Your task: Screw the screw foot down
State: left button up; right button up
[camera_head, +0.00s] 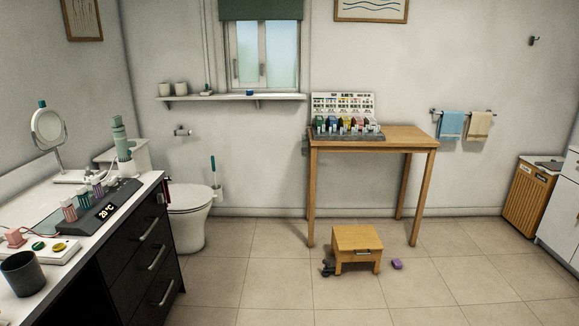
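I cannot make out a screw foot for certain at this size. A tall wooden table (405,134) stands against the back wall on long legs. A low wooden stool with a drawer-like front (357,240) stands on the floor before it. A small dark object (328,268) is at the stool's left front leg; I cannot tell whether it is attached to the stool. A small purple item (397,264) lies on the floor to the right of the stool. Neither of my grippers shows in the head view.
A rack of colourful items (347,128) with a sign board (342,103) stands on the table's left. The front floor is clear.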

aim_at(327, 263)
jog(key=i, duration=1.05)
jog(key=i+j+z, duration=0.1)
jog(key=i, duration=0.95)
